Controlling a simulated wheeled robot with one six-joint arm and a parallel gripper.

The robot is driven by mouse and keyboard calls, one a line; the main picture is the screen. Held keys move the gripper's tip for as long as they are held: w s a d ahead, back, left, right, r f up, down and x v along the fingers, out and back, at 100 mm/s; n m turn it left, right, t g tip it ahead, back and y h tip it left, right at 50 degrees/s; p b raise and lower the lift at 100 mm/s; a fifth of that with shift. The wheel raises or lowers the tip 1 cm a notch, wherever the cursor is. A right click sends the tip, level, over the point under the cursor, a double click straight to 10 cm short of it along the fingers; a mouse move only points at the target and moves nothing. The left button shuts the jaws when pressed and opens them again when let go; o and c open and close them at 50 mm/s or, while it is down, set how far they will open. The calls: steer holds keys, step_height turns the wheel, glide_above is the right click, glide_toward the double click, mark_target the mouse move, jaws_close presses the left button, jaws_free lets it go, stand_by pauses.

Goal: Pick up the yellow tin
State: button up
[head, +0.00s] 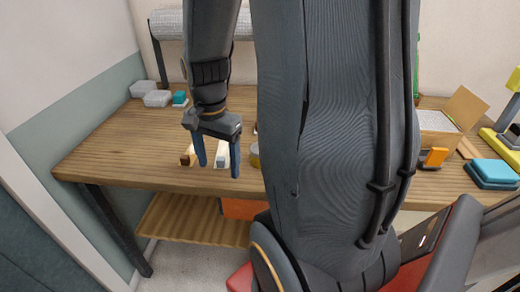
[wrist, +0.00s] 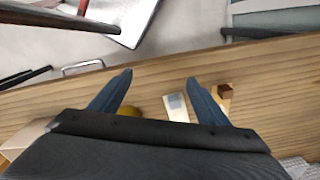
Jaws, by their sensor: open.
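The yellow tin (head: 254,156) sits near the front edge of the wooden table, partly hidden behind my arm in the head view. In the wrist view a bit of yellow, seemingly the tin (wrist: 128,111), shows beside the left finger, mostly hidden by my gripper. My gripper (head: 218,165) points down over the table, left of the tin in the head view. Its two blue fingers are apart with nothing held between them, as the wrist view also shows (wrist: 158,78).
A pale piece with a grey-blue block (wrist: 176,106) and a small brown block (wrist: 226,90) lie near the gripper. Grey boxes (head: 157,98) and a teal box (head: 179,98) stand back left. An open cardboard box (head: 437,120) and teal case (head: 492,174) are at right.

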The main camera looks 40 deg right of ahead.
mark_target(259, 148)
steer(key=d+r+m+p, duration=0.1)
steer(key=d+m, duration=0.3)
steer(key=m, duration=0.1)
steer(key=d+r+m+p, duration=0.1)
steer(key=d+m, duration=0.3)
steer(key=s+d+r+m+p, duration=0.1)
steer(key=d+m, duration=0.4)
steer(key=shift+d+r+m+p, duration=0.1)
steer(key=shift+r+m+p, duration=0.2)
steer(key=shift+r, duration=0.05)
steer(key=shift+d+m, duration=0.25)
steer(key=shift+m, duration=0.05)
steer(key=shift+d+f, duration=0.1)
steer(key=shift+f, duration=0.15)
steer(key=shift+w+d+f+p, duration=0.15)
steer(key=shift+f+p, duration=0.4)
steer(key=shift+f, duration=1.3)
steer(key=shift+w+a+f+p, duration=0.1)
steer(key=shift+f+p, duration=0.45)
steer(key=shift+f, duration=1.25)
steer(key=c, duration=1.2)
steer(key=shift+r, duration=0.1)
